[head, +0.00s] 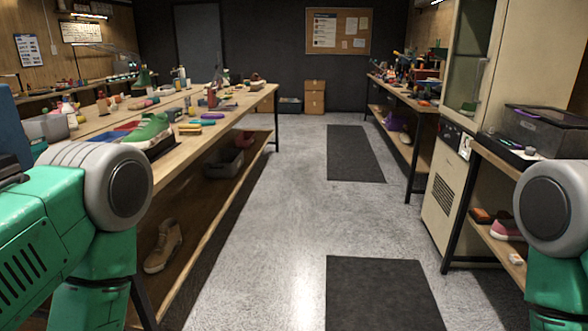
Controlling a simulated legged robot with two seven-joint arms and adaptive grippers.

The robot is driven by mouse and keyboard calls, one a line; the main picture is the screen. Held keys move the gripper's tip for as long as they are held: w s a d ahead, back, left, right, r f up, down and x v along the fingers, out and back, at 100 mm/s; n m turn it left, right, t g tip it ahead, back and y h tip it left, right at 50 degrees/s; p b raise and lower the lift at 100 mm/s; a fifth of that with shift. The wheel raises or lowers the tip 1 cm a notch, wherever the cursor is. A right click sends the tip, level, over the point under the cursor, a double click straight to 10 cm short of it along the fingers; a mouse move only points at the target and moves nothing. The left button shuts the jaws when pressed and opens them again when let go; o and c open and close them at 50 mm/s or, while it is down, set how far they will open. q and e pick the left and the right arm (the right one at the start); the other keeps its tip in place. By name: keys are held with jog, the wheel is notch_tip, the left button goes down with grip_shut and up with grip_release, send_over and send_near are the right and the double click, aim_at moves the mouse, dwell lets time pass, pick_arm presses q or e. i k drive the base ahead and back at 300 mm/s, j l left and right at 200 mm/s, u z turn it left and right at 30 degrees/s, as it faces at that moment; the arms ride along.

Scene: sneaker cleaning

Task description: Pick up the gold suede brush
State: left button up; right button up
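Several small coloured items, some brush-like, lie near the right edge of the long left workbench (200,152). One yellowish item (190,126) lies among them, beyond a green sneaker (148,129). It is too small to tell whether it is the gold suede brush. My green and grey arms enter at the lower left and lower right. Neither gripper shows in the head view.
A tan boot (164,247) stands on the left bench's lower shelf. The grey floor aisle (265,220) is open, with dark mats (380,290) on its right. A cream cabinet (455,190) and another bench (405,95) line the right side. Cardboard boxes (314,97) stand at the back.

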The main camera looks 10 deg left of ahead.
aim_at(186, 129)
jog(key=i, duration=1)
jog(key=i+l+u, duration=0.15)
jog(key=i, duration=0.9)
